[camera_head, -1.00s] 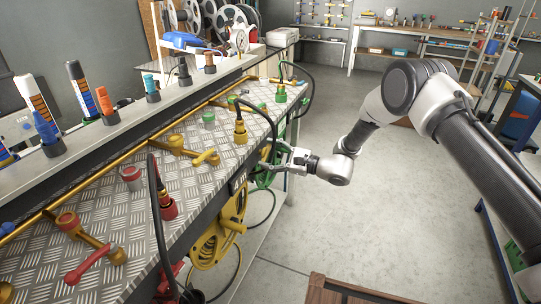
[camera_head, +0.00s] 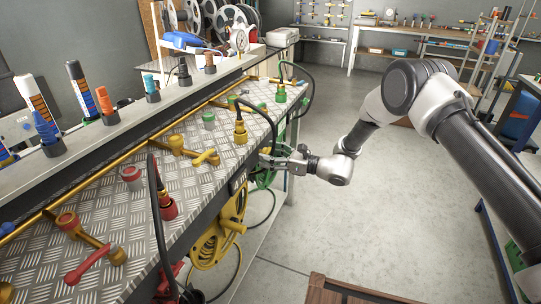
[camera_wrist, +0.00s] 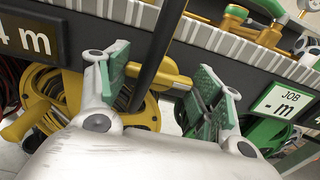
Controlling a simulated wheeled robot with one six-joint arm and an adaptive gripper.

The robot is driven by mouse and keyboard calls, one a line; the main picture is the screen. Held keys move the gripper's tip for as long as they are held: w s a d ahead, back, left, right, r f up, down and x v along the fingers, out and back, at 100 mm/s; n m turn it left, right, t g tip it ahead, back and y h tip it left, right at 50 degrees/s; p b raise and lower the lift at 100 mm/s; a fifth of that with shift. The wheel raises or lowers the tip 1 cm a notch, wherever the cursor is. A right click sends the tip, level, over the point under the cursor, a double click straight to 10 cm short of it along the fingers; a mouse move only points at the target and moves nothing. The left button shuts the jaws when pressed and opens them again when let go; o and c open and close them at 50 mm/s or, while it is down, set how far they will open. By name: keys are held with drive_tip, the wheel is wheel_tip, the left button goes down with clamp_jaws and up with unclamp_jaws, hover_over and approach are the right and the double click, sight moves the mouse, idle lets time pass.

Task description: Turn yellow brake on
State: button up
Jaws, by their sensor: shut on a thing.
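The yellow brake handle (camera_wrist: 176,78), a short rounded lever, shows between my fingers in the wrist view, below the bench edge. My gripper (camera_wrist: 162,88) is shut on it, with a green-padded finger at each end of its visible part. A black hose (camera_wrist: 156,45) crosses in front of the handle and hides part of it. The yellow hose reel (camera_wrist: 62,92) is behind and to the left.
The metal-plated bench top (camera_head: 130,205) carries red, yellow and green valves and couplings. A wooden crate (camera_head: 350,292) stands at the front. The floor to the right is open.

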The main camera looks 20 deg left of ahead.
drive_tip(key=shift+f, duration=0.1)
idle(0.3)
drive_tip(key=o, duration=1)
drive_tip(key=shift+o, duration=0.2)
drive_tip(key=shift+d, duration=0.1)
drive_tip(key=s+d, duration=0.1)
drive_tip(key=d, duration=1.1)
